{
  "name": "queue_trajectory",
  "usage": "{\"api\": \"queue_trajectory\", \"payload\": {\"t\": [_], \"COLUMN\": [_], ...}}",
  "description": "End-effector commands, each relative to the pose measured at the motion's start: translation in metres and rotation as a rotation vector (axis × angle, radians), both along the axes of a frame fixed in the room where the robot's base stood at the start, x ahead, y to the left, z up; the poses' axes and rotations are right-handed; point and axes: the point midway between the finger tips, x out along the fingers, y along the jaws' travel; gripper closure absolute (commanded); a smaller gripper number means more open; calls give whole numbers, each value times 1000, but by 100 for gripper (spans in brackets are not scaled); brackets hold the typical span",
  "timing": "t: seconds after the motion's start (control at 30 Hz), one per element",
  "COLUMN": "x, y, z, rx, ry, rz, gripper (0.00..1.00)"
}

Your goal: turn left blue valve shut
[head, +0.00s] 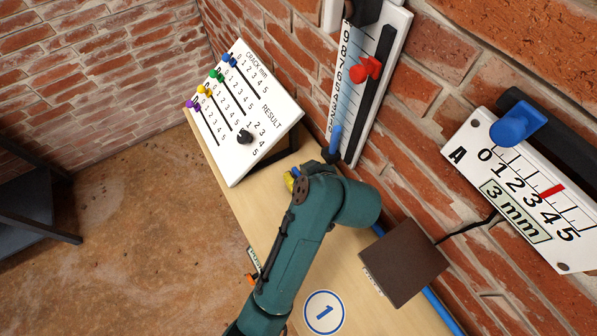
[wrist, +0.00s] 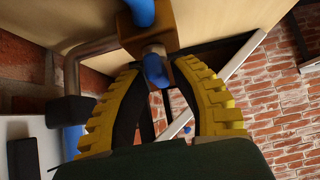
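In the wrist view, a blue valve handle (wrist: 156,70) sticks out from a brass-coloured valve body (wrist: 157,42). A second blue piece (wrist: 141,11) rises from the body at the top edge. My gripper (wrist: 154,66) has its two yellow ribbed fingers apart, one on each side of the blue handle, with no clear contact. In the head view, my gripper (head: 290,181) is at the back of the wooden bench, mostly hidden behind my arm. A small blue part (head: 296,172) shows beside it. I cannot tell the handle's exact angle.
A white slider board (head: 245,112) with coloured knobs stands on the bench (head: 238,208) to the left. A wall gauge with a red pointer (head: 365,70) is above. A brown block (head: 404,262) lies to the right, near a blue pipe (head: 441,309). The brick wall is close behind.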

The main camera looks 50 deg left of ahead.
Motion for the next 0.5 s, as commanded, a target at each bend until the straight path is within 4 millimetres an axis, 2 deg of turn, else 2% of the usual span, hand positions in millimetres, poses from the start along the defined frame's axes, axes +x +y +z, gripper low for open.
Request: {"api": "queue_trajectory", "payload": {"t": [0.03,0.1,0.5], "x": [0,0,0], "y": [0,0,0], "z": [0,0,-1], "rx": [0,0,-1], "ry": [0,0,2], "rz": [0,0,-4], "gripper": [86,99,100]}}
